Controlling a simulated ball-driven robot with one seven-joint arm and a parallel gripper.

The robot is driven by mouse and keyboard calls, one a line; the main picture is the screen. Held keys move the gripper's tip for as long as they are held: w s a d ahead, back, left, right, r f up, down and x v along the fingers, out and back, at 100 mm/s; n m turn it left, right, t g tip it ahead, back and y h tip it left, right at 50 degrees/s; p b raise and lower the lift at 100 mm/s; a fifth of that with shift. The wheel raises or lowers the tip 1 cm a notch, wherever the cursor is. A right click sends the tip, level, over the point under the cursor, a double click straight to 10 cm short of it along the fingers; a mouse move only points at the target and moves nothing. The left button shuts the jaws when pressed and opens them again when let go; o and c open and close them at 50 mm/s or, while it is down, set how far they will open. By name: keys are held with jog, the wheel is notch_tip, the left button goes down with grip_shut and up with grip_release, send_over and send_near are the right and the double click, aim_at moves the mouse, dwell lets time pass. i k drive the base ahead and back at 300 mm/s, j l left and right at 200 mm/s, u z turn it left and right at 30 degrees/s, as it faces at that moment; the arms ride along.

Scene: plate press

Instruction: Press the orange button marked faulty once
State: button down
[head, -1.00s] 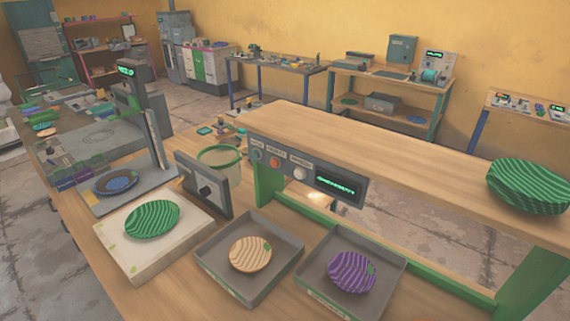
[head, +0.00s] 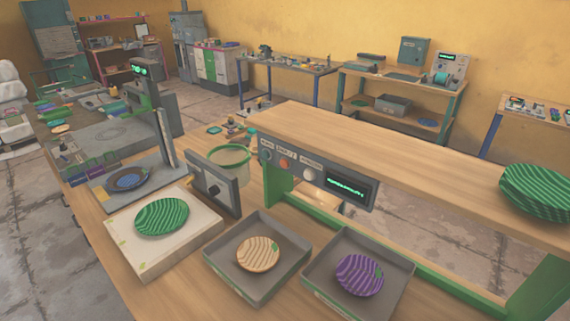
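An orange button (head: 284,164) sits on the grey control panel (head: 340,203) fixed to the front of the raised wooden shelf. A dark button (head: 266,155) is to its left and a pale round button (head: 309,174) to its right. Small labels stand above the buttons, too small to read surely. A green-lit display is at the panel's right end. My gripper is not in view, and nothing touches the orange button.
Below the panel, a tan striped plate (head: 258,253) and a purple striped plate (head: 359,275) lie in grey trays. A green striped plate (head: 161,217) lies on a pale block at left. A green bin (head: 229,158) stands left of the panel. Green striped plates (head: 537,191) are stacked on the shelf's right.

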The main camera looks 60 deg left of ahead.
aim_at(285, 163)
jog(key=k+j, duration=0.2)
jog(key=j, duration=0.55)
jog(key=k+j+u, duration=0.15)
jog(key=j, duration=0.6)
jog(key=k+j, duration=0.15)
jog(key=j, duration=0.6)
jog(key=k+j+u, duration=0.15)
jog(key=j, duration=0.65)
jog(key=k+j, duration=0.1)
jog(key=j, duration=0.65)
jog(key=k+j+u, duration=0.15)
jog(key=j, duration=0.65)
